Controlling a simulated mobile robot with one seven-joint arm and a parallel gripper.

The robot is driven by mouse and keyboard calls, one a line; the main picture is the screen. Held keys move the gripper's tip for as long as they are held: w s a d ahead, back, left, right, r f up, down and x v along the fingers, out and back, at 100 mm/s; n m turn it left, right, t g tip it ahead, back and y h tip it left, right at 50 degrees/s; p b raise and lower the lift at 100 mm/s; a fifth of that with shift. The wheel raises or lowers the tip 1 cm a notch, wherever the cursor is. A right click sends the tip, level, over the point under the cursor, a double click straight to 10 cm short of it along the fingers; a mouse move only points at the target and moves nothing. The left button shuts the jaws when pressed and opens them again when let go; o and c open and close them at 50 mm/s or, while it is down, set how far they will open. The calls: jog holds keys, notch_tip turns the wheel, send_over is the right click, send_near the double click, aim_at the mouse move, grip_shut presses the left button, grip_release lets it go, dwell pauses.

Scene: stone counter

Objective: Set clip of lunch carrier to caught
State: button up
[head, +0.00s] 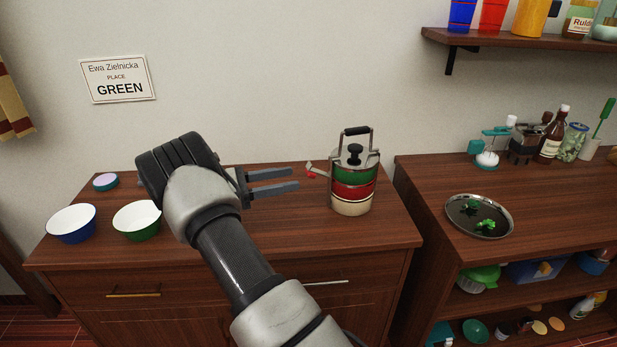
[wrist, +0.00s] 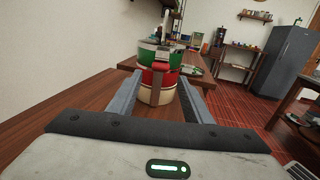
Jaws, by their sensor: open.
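The lunch carrier (head: 353,191) stands upright on the wooden cabinet top, with green, red and cream tiers, a metal lid and a dark handle. It also shows in the wrist view (wrist: 148,77), straight ahead between my fingers. In the wrist view the clip's red part (wrist: 161,66) faces me. My gripper (head: 298,184) is open and empty, left of the carrier, its fingers pointing at the clip. A gap separates the fingertips from the carrier in the head view.
A blue bowl (head: 72,223) and a green bowl (head: 137,220) stand at the left of the cabinet top, with a small round item (head: 105,181) behind. A metal tray (head: 463,224) with green pieces lies on the right counter. Bare wood surrounds the carrier.

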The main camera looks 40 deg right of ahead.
aim_at(309, 175)
jog(key=x, duration=0.7)
jog(key=c, duration=1.1)
jog(key=shift+o, duration=0.2)
